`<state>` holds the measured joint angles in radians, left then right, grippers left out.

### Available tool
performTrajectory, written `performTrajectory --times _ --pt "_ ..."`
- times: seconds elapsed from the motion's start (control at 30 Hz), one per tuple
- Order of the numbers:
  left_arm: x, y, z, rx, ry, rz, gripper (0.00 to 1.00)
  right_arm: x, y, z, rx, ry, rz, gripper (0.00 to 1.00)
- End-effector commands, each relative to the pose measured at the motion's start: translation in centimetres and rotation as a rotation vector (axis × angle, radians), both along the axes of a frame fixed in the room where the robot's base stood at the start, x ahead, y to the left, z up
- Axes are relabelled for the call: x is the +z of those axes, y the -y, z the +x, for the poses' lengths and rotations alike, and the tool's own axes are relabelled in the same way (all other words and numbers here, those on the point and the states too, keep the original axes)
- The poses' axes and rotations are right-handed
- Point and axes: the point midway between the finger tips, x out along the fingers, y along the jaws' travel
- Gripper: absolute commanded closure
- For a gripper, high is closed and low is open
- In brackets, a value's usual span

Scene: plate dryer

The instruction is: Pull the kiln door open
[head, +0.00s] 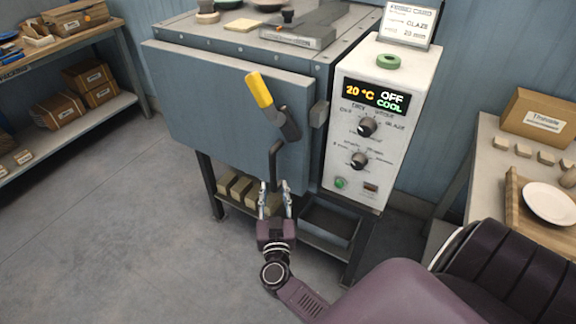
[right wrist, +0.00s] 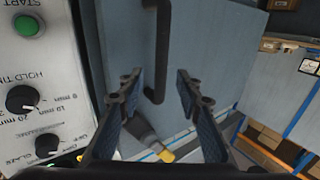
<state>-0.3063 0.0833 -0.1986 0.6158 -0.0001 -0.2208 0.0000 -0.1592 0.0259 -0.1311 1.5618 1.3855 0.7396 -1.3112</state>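The kiln (head: 330,50) has a flat blue-grey door (head: 215,110), which looks shut or nearly so. A dark vertical bar handle (head: 274,165) stands out near the door's right edge. Above it is a latch lever with a yellow grip (head: 260,90), tilted up to the left. My right gripper (head: 275,188) is open, just below the handle's lower part. In the right wrist view the handle (right wrist: 162,50) lies ahead between the spread fingers (right wrist: 159,78), not clasped. The door (right wrist: 210,50) fills the background there. My left gripper is not in view.
A control box (head: 376,125) with dials, reading 20 °C and OFF, stands right of the door. Blocks (head: 235,188) sit on a rack below. A table with a white plate (head: 550,203) is at right, shelves (head: 70,115) at left. The floor (head: 120,220) before the door's left is clear.

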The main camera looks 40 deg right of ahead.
Motion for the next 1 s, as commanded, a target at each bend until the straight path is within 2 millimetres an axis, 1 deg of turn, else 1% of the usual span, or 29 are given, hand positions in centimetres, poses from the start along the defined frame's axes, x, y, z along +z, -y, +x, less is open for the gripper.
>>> performTrajectory --times 0.1,0.27,0.4,0.5,0.7,0.87,1.0 --pt "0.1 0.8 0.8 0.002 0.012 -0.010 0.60 0.1 0.8 1.1 -0.002 0.001 -0.002 0.68" --pt "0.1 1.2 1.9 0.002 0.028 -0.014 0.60 0.1 2.3 3.4 0.000 0.001 -0.003 0.68" --pt "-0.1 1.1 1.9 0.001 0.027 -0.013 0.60 0.0 3.4 5.1 0.001 0.001 -0.003 0.68" --pt "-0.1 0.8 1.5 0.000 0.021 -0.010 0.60 0.0 3.9 5.9 0.001 0.000 -0.001 0.68" --pt "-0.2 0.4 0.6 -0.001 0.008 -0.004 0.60 0.0 4.2 6.3 0.001 -0.001 0.000 0.68" --pt "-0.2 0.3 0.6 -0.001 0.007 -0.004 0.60 0.0 4.2 6.3 0.001 -0.001 0.000 0.68" --pt "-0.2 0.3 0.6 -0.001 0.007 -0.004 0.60 0.0 4.2 6.3 0.002 -0.001 0.000 0.83"
